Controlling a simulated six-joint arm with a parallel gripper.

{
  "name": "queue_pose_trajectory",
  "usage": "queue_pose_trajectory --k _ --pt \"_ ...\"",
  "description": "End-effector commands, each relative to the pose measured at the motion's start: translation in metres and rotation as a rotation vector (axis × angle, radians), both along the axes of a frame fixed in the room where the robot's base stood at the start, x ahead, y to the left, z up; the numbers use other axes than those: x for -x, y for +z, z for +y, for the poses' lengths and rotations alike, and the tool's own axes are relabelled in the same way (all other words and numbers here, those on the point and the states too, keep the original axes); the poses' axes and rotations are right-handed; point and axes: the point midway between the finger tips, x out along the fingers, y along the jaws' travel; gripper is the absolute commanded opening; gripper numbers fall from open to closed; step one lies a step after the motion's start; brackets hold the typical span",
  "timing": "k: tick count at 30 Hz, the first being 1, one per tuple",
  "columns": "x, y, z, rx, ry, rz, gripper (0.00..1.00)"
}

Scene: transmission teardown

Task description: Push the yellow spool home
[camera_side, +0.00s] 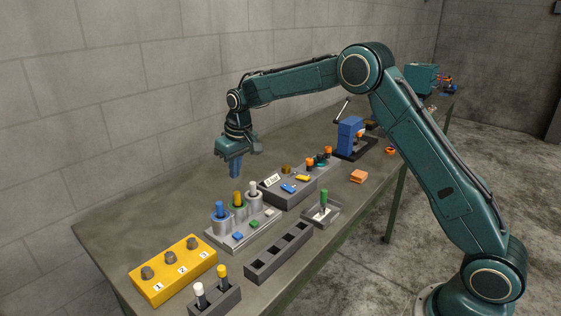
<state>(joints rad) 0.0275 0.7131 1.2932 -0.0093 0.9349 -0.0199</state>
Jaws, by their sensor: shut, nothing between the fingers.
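The yellow spool (237,198) stands upright in the middle one of three metal cylinders on a grey block (222,238). Its orange-yellow top sticks out above the cylinder's rim. A blue spool (220,209) is in the cylinder to its left and a white spool (252,188) in the one to its right. My gripper (235,175) points down, shut and empty, above the yellow spool's top. A small gap shows between them, though how well they line up in depth is hard to tell.
A yellow numbered block (173,272) sits at the front left. A dark holder (228,299) has white-topped and yellow-topped pegs. An empty slotted rack (279,253), a tray (332,216) with a green-topped piece, a grey parts block (275,198) and a blue press (350,134) stand to the right.

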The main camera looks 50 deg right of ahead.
Motion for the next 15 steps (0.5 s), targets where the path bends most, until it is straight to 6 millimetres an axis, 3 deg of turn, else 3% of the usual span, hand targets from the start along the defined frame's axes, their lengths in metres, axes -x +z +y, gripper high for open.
queue_pose_trajectory --k 15 --pt "0.0 0.029 0.0 0.0 0.0 -0.001 0.0"
